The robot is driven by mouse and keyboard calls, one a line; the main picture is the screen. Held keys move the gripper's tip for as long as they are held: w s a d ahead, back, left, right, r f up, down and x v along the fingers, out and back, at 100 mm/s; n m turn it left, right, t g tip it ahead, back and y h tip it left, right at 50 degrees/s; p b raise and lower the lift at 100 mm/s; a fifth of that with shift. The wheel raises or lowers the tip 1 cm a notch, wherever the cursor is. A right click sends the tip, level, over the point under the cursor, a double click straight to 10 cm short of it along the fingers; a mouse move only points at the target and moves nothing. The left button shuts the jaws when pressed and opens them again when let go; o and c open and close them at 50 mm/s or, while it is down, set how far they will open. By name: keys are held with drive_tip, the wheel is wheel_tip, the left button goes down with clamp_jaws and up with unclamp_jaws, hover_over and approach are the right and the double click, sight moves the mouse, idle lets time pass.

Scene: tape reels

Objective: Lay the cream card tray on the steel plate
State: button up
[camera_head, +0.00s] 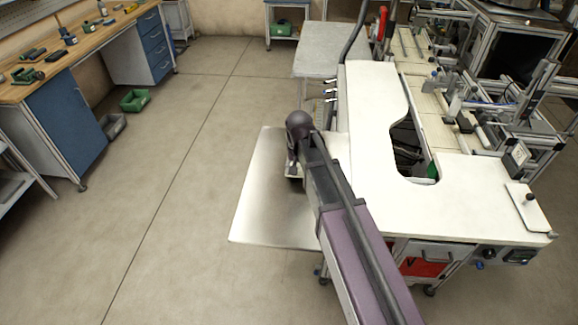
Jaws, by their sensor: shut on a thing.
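The steel plate (262,205) is a flat, bare, silvery sheet left of the white worktop, partly covered by my arm. My gripper (292,174) hangs over the plate's upper right part, with its fingers pointing down. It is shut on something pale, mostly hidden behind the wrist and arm. A pale cream piece (339,147) shows just right of the arm, against the worktop's left edge. It may be part of the cream card tray, but I cannot tell for sure. Whether the held thing touches the plate is not visible.
The white worktop (375,95) with a curved cut-out lies right of my arm. A grey table (325,62) stands behind it. Machine rails and frames (470,95) fill the right. A wooden workbench (75,40) stands far left. The floor between is open, with small bins by the bench.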

drive_tip(key=w+a, duration=0.2)
drive_tip(key=w, duration=0.3)
drive_tip(key=shift+a+f, duration=0.25)
drive_tip(key=shift+a, duration=0.15)
drive_tip(key=shift+w, duration=0.1)
drive_tip(key=shift+w+a, duration=0.15)
drive_tip(key=shift+w, duration=0.1)
drive_tip(key=shift+w+a+f+b, duration=0.25)
drive_tip(key=shift+f+b, duration=0.35)
drive_tip(key=shift+b, duration=0.15)
drive_tip(key=shift+f+b, duration=1.25)
drive_tip(key=shift+b, duration=0.05)
drive_tip(key=o, duration=1.2)
drive_tip(key=shift+r, duration=0.1)
